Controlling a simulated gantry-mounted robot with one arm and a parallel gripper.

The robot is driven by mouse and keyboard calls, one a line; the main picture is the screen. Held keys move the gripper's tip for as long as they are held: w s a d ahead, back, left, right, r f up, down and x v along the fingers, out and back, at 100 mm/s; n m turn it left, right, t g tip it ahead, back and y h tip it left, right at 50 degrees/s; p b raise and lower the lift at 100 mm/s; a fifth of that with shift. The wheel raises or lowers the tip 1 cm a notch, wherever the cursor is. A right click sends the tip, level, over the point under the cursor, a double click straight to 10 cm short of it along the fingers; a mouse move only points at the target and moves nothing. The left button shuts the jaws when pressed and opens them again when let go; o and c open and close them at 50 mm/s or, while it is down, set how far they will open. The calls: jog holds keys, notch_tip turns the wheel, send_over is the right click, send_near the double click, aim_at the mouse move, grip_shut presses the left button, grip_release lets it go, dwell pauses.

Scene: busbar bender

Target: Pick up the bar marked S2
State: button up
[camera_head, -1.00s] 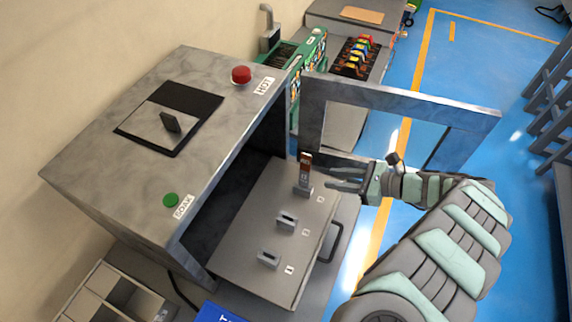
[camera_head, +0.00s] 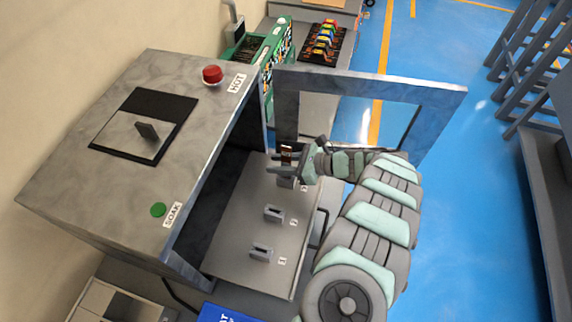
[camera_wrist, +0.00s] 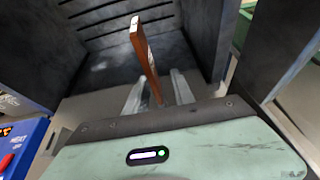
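A copper-brown bar (camera_head: 287,153) stands upright at the far slot of the pulled-out tray (camera_head: 235,240) of the grey oven (camera_head: 95,180). Its marking is too small to read. My gripper (camera_head: 284,163) is at the bar, with its fingers on either side of it. In the wrist view the bar (camera_wrist: 147,60) rises between the two fingertips (camera_wrist: 158,88), which are spread with a gap showing beside the bar. The bar's lower end and its holder are partly hidden by my gripper.
Two empty slotted holders stand on the tray, by labels 2 (camera_head: 274,214) and 1 (camera_head: 261,254). The open oven door (camera_head: 440,105) stands behind my arm. A red button (camera_head: 212,75) and green button (camera_head: 158,210) are on the oven top.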

jog(key=shift+a, duration=0.1)
grip_shut()
dwell(1.4)
